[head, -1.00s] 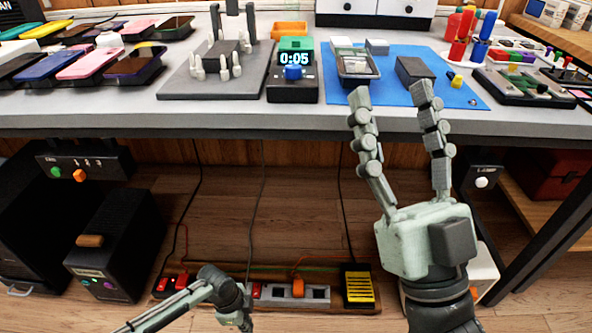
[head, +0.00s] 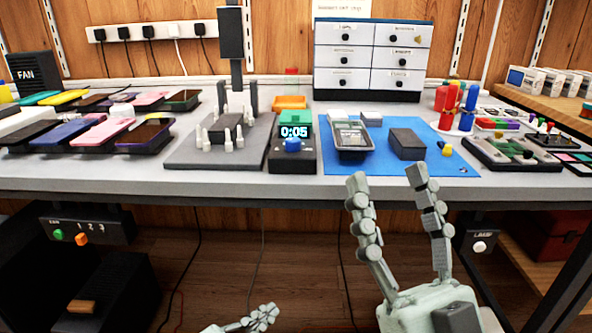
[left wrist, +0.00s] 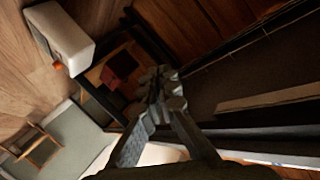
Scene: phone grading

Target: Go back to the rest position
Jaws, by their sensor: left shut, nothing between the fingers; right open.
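My right gripper (head: 388,180) is open and empty, its two fingers spread and pointing up just in front of the table's front edge, below the blue mat (head: 453,168). My left gripper (head: 268,312) shows at the bottom of the head view, low in front of the table, with most of its arm out of frame. In the left wrist view its fingers (left wrist: 158,88) are shut together with nothing between them.
The grey table (head: 225,187) carries phones (head: 147,136) at left, a grey fixture (head: 182,150), a timer (head: 292,155) reading 0:05 and a phone in a tray (head: 350,138) on the mat. A drawer cabinet (head: 371,58) stands behind. Control boxes (head: 85,224) hang under the table edge.

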